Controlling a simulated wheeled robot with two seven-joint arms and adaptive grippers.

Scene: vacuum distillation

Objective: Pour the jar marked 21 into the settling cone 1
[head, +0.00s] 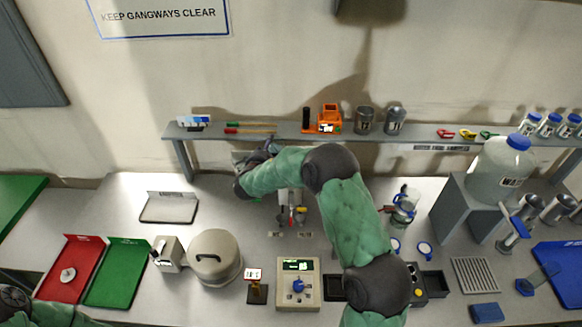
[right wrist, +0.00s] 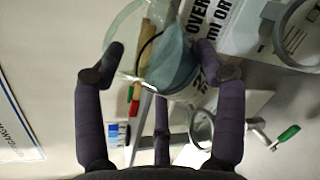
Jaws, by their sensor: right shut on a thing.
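My right gripper (head: 252,172) is at the back middle of the bench, below the shelf. In the right wrist view my right gripper (right wrist: 168,66) is shut on a clear jar (right wrist: 172,60) with blue-grey contents. The jar looks tilted. No number on it is readable. Grey rings (right wrist: 294,36) show beside the jar in the wrist view. My left gripper is out of view.
A shelf (head: 280,133) with orange and metal items runs behind the gripper. A printed sign (right wrist: 222,38) is close to the jar. A large waste bottle (head: 500,168) stands at right, a round grey pot (head: 214,256) at left. The bench's left middle is fairly clear.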

